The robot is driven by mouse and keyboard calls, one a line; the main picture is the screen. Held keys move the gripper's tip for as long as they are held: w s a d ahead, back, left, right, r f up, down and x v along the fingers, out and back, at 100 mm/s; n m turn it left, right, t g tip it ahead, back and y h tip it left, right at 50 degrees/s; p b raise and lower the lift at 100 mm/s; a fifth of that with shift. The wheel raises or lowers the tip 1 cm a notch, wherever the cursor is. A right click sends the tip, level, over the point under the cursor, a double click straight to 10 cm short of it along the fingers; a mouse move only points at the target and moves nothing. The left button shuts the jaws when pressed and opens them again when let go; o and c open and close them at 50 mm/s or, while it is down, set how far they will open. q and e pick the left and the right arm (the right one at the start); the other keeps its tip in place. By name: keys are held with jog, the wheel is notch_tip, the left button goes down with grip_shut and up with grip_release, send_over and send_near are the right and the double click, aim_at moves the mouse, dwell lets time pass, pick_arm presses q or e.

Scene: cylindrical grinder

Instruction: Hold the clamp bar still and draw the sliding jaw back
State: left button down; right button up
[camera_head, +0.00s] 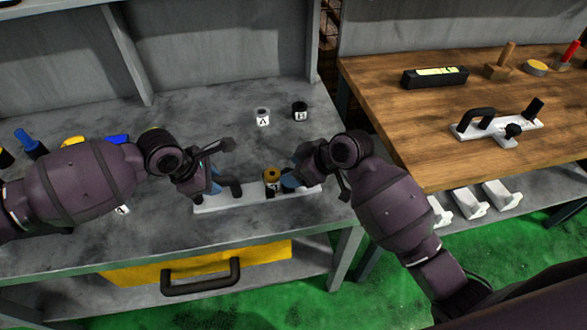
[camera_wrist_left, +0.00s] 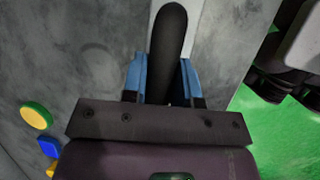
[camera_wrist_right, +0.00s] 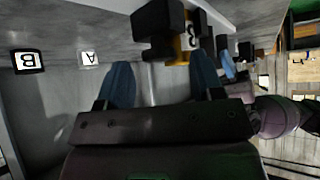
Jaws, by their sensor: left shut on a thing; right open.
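The white clamp bar (camera_head: 245,203) lies on the grey bench, with a black handle (camera_head: 237,188) at its left end. My left gripper (camera_head: 216,186) is shut on this handle; in the left wrist view the handle (camera_wrist_left: 170,45) stands between the blue fingers. My right gripper (camera_head: 290,181) is open at the bar's right part and mostly hides the sliding jaw in the head view. In the right wrist view, a black block (camera_wrist_right: 155,22), apparently the sliding jaw, shows ahead of the open blue fingers, beside the yellow part.
Block A (camera_head: 263,117) and block B (camera_head: 300,111) stand behind the bar. A similar white clamp (camera_head: 497,126) lies on the wooden table at right. Coloured items, including a blue one (camera_head: 117,139), lie behind my left arm. A yellow drawer (camera_head: 265,256) is below the bench.

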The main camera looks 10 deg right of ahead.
pick_arm(q)
jog(key=shift+f, duration=0.1)
pick_arm(e)
jog(key=shift+w+a+f, duration=0.15)
jog(key=shift+a+f, duration=0.1)
jog(key=shift+c, duration=0.2)
grip_shut()
jog(key=shift+d, duration=2.05)
jog(key=shift+c, duration=0.2)
grip_release()
jog(key=shift+o, duration=0.4)
pick_arm(q)
jog(key=shift+a, duration=0.1)
pick_arm(e)
jog(key=v, duration=1.2)
